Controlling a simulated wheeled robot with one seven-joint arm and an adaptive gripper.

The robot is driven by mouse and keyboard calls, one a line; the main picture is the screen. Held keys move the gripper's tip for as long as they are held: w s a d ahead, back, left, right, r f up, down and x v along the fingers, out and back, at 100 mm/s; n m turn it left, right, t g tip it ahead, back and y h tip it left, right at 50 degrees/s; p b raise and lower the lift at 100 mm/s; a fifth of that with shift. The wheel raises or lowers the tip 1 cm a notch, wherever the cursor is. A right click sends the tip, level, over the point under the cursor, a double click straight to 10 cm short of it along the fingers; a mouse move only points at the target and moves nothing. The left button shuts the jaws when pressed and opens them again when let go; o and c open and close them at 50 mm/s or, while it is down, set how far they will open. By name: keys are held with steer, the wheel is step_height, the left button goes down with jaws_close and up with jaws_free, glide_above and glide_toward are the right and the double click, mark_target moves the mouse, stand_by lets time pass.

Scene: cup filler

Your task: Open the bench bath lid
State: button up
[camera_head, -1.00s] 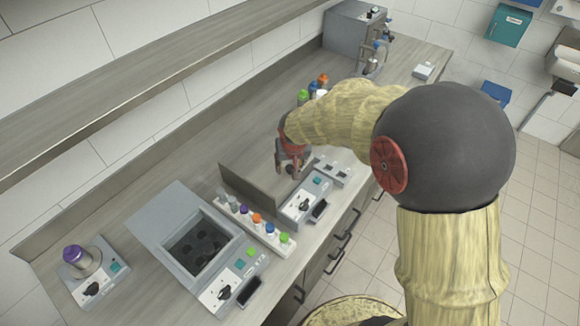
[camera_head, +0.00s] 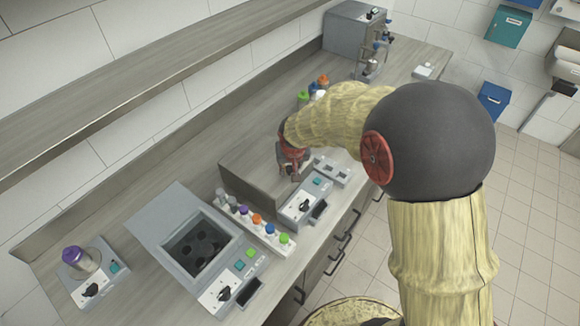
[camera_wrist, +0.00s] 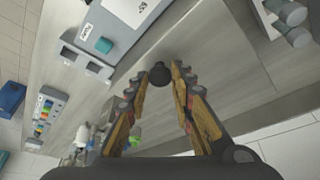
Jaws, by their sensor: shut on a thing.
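The bench bath is a low brown-grey box with a white control panel (camera_head: 300,205) at its front, in the middle of the bench in the head view. Its lid (camera_head: 258,160) looks flat on top of the box; no gap shows. In the wrist view the lid (camera_wrist: 215,60) is a broad, streaked grey panel with a dark round knob (camera_wrist: 160,75) near its panel-side edge. My gripper (camera_wrist: 161,78) is shut on this knob, one finger on each side. In the head view my gripper (camera_head: 291,163) is at the lid's right end, partly hidden by my arm.
A unit with a raised lid and dark wells (camera_head: 198,245) stands to the left. A rack of coloured-capped tubes (camera_head: 257,222) lies between it and the bath. A purple-capped container (camera_head: 78,258) is at far left. Capped bottles (camera_head: 312,92) stand behind the gripper. A shelf (camera_head: 150,90) runs above.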

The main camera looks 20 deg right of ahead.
jaws_close()
steer(key=b, duration=0.2)
glide_toward(263, 162)
steer(key=w+f, duration=0.4)
steer(key=w, duration=0.1)
steer(key=shift+d+f, duration=0.3)
steer(key=shift+f, duration=0.05)
steer(key=o, duration=0.7)
jaws_free()
steer(key=shift+o, duration=0.2)
steer(key=shift+s, duration=0.1)
steer(key=v, duration=1.2)
